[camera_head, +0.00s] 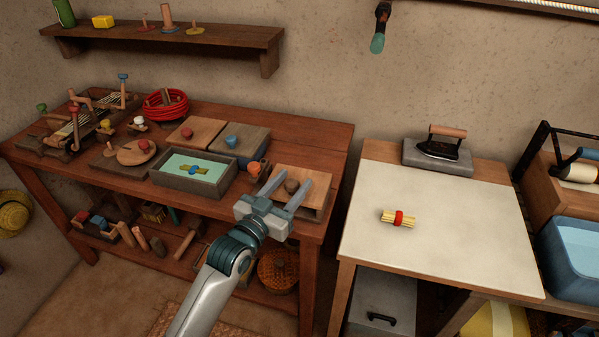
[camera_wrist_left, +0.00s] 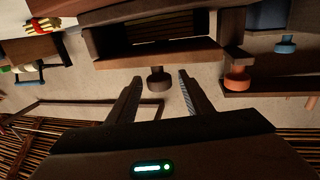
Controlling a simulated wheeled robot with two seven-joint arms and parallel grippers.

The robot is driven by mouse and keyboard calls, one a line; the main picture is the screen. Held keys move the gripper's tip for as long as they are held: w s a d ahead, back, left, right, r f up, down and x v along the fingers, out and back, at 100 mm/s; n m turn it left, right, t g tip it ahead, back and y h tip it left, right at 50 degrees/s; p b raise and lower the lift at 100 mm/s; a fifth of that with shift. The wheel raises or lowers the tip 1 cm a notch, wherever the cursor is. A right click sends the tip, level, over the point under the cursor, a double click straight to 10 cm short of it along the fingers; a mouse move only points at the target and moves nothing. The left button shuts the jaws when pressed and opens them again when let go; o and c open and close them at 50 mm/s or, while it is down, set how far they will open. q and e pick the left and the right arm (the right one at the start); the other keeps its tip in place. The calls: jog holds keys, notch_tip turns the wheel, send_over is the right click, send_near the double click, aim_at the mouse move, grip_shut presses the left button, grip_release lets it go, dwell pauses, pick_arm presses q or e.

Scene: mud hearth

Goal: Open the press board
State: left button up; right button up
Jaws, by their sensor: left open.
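The press board (camera_head: 311,207) appears to be the light wooden board with a dark round knob (camera_head: 291,186) at the right front of the brown workbench. It lies flat. My left gripper (camera_head: 293,176) is open, its two fingers reaching over this board on either side of the knob. In the left wrist view the knob (camera_wrist_left: 158,81) shows between the open fingertips, with clear gaps on both sides. The board's underside and whatever lies beneath it are hidden. My right gripper is not in view.
Behind are boards with a red knob (camera_head: 187,133) and a blue knob (camera_head: 231,142). At right, a white-topped table (camera_head: 440,245) holds a bundle (camera_head: 398,217) and an iron (camera_head: 440,148).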

aim_at(295, 179)
pick_arm(q)
jog(key=shift+x, duration=2.1)
